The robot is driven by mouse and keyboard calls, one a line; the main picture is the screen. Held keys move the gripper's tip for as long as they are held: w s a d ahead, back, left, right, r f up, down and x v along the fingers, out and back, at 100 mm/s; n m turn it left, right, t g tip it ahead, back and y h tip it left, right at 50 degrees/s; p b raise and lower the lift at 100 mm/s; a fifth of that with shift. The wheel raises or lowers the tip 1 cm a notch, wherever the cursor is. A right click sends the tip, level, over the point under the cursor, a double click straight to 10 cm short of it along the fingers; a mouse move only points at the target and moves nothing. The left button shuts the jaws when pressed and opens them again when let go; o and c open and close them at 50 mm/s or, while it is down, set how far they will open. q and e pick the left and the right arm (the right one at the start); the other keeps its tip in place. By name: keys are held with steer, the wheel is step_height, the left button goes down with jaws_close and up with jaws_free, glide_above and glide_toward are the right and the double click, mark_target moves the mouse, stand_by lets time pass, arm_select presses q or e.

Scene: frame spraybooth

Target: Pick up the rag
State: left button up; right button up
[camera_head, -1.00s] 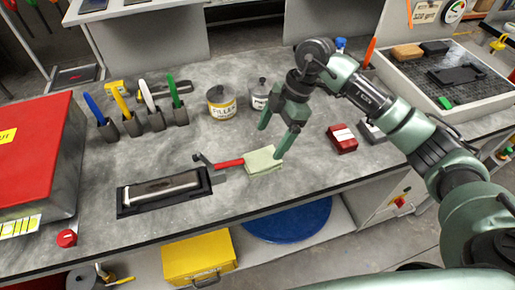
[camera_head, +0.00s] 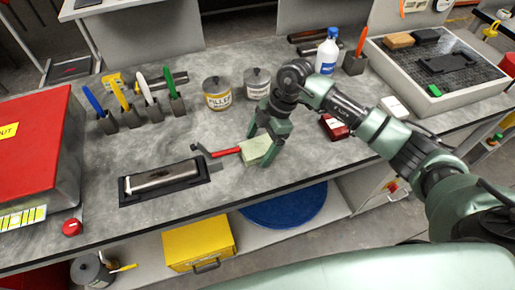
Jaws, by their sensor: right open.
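The rag (camera_head: 255,150) is a pale yellow-green folded cloth lying on the grey bench near its front edge. The end of a red-handled tool (camera_head: 226,152) meets or lies close to its left side. My right gripper (camera_head: 260,150) is open and low over the rag, with one finger behind it and the other at its front right side. The fingers partly cover the rag's right part. I cannot tell whether they touch it. My left gripper does not show.
A filler tin (camera_head: 217,95) and another tin stand behind. A black tray (camera_head: 165,181) with a metal cylinder lies left. Coloured-handled tools stand in holders at back left.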

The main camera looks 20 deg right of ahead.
steer(key=shift+f, duration=0.15)
steer(key=shift+f, duration=0.1)
stand_by(0.3)
steer(key=c, duration=1.4)
steer(key=shift+r, duration=0.25)
steer(key=shift+c, duration=0.2)
steer(key=shift+d+r, duration=0.1)
steer(key=shift+d, duration=0.05)
